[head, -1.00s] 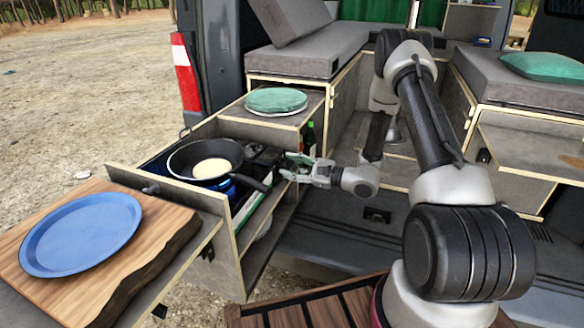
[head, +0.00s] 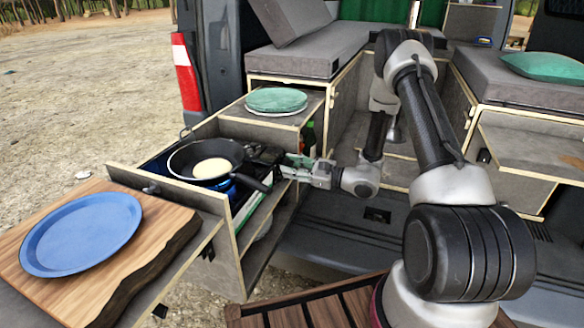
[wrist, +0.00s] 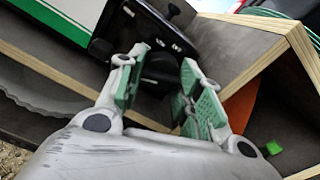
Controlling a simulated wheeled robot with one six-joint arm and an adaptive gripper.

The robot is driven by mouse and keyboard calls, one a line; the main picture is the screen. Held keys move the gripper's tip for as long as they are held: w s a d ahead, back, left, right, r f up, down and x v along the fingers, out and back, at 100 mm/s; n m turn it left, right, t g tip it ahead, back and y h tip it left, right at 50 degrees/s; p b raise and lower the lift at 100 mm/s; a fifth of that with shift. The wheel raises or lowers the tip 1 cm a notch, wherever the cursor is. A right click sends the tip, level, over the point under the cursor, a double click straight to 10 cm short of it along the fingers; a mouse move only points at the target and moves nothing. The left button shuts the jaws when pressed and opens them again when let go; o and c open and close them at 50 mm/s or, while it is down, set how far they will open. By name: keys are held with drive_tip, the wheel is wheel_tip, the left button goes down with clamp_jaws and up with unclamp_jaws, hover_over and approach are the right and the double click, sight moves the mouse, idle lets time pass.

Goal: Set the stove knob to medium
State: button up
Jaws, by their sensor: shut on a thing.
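The black stove knob (wrist: 160,66) shows in the wrist view between the green pads of my gripper (wrist: 158,92), on the dark front of the stove (wrist: 124,38). My gripper is shut on the knob. In the head view my gripper (head: 292,168) reaches from the right to the stove's side at the drawer; the knob is hidden there. Which setting the knob points to cannot be read. A black pan (head: 184,166) with a pale round pancake (head: 212,169) sits on the stove, its handle pointing toward my gripper.
A blue plate (head: 80,232) lies on a wooden board (head: 150,262) at the front left. Green plates (head: 276,100) are stacked on the cabinet behind the stove. Wooden panel edges (wrist: 262,34) stand close to my gripper. A bottle (head: 308,138) stands behind it.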

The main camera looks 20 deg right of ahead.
drive_tip(key=m, duration=0.4)
drive_tip(key=shift+m, duration=0.3)
drive_tip(key=shift+s+m, duration=0.1)
drive_tip(key=shift+m, duration=1.8)
drive_tip(key=o, duration=0.7)
drive_tip(key=v, duration=1.2)
